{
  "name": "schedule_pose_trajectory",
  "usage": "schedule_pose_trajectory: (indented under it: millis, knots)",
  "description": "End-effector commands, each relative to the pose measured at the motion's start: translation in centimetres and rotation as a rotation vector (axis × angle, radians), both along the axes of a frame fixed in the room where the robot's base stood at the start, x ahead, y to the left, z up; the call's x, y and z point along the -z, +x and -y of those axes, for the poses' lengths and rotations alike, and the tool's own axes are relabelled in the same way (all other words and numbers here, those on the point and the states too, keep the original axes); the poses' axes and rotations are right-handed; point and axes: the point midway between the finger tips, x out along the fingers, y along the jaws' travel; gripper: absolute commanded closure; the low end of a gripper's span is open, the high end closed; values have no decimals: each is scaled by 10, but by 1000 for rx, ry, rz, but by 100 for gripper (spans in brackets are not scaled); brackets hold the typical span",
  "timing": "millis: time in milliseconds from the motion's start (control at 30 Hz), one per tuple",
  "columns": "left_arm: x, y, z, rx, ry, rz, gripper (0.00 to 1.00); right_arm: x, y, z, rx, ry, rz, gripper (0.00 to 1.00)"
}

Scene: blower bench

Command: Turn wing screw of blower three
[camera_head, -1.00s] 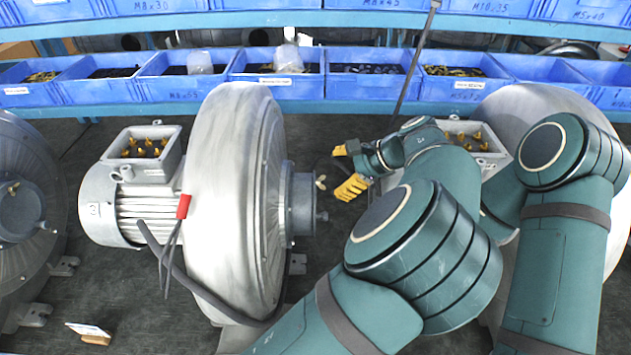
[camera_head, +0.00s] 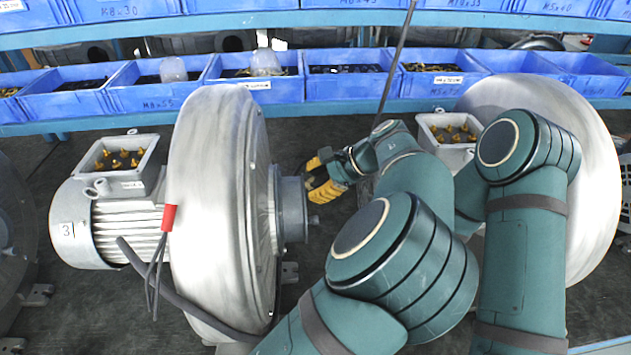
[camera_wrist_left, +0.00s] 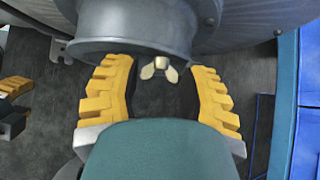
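Blower three (camera_head: 222,200), with a "3" on its motor end, stands at the centre left with its hub (camera_head: 292,208) facing right. My left gripper (camera_head: 311,180) is at the hub, its yellow fingers spread. In the left wrist view the brass wing screw (camera_wrist_left: 158,68) sits on the hub's rim between the open fingers (camera_wrist_left: 160,82), with a gap on both sides. The gripper hides the screw in the head view. My right arm (camera_head: 525,230) is at the right. Its gripper is hidden in the head view; yellow and dark parts at the wrist view's left edge look like it.
Another blower (camera_head: 555,170) stands behind my arms at the right, and one is cut off at the left edge. Blue bins (camera_head: 255,88) line the shelf behind. A grey cable with a red sleeve (camera_head: 169,217) hangs by blower three.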

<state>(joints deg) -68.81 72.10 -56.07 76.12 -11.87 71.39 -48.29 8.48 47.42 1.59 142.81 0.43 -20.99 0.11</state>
Motion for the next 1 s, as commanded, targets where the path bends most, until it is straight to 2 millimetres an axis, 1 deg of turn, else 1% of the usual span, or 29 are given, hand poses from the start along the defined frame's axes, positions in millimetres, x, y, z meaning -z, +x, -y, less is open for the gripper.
schedule_pose_trajectory:
  millis: [33, 67, 100, 367, 567, 767, 1000]
  knots:
    - [0, 0, 0, 0, 0, 0, 79, 0, 0, 0, 0, 0, 0, 53]
    - [0, 0, 0, 0, 0, 0, 90, 0, 0, 0, 0, 0, 0, 53]
    - [0, 0, 0, 0, 0, 0, 96, 0, 0, 0, 0, 0, 0, 53]
    - [1, 0, -1, -2, 1, 3, 97, 1, 0, 0, 0, 0, 0, 53]
    - [2, -1, -1, -1, 0, 52, 97, 7, 0, 0, 0, -1, 0, 53]
    - [5, -3, -1, -1, 0, 173, 97, 21, 0, -1, 0, -3, -1, 53]
    - [8, -5, -1, -1, 0, 356, 97, 45, 1, -2, 1, -8, -2, 53]
